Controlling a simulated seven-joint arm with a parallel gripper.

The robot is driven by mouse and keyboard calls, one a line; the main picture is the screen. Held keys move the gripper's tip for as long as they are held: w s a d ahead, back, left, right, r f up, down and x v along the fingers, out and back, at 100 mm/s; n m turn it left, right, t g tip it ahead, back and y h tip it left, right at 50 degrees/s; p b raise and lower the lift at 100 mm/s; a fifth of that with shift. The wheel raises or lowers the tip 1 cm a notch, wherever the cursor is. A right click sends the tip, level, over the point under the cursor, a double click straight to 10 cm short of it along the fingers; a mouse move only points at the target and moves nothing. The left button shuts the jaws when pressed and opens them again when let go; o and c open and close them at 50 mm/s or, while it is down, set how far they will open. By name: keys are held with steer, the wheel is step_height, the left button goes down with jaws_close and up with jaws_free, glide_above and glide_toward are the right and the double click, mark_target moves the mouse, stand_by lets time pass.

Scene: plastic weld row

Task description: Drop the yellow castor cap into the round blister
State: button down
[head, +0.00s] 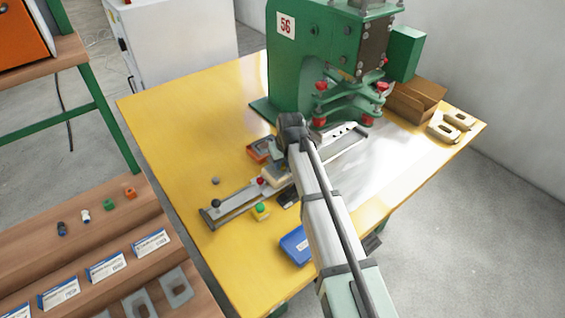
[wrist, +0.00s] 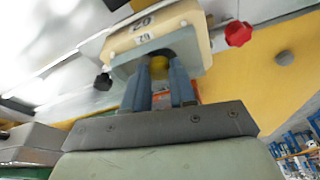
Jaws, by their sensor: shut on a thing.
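In the wrist view, my gripper (wrist: 161,72) is shut on the yellow castor cap (wrist: 162,62), which shows between the two blue-grey fingertips. The fingertips are close to a cream block (wrist: 190,22) with a pale plate on its face. A dark round hollow, seemingly the round blister (wrist: 150,54), lies in that plate right at the cap. The fingers hide part of it, and I cannot tell whether the cap is inside it or just above. In the head view, my arm hides the gripper and cap; the cream block (head: 274,177) shows partly beside the arm's end.
The block sits on a slide rail (head: 228,207) in front of a green press (head: 300,60). A button box (head: 261,212), a blue box (head: 296,246) and an orange bin (head: 257,151) stand nearby. A red knob (wrist: 238,33) and black knob (wrist: 103,82) flank the block.

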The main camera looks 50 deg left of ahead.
steer(key=c, duration=0.8)
jaws_free()
steer(key=shift+c, duration=0.2)
steer(key=c, duration=0.4)
steer(key=shift+c, duration=0.2)
steer(key=shift+r, duration=0.1)
steer(key=shift+r, duration=3.45)
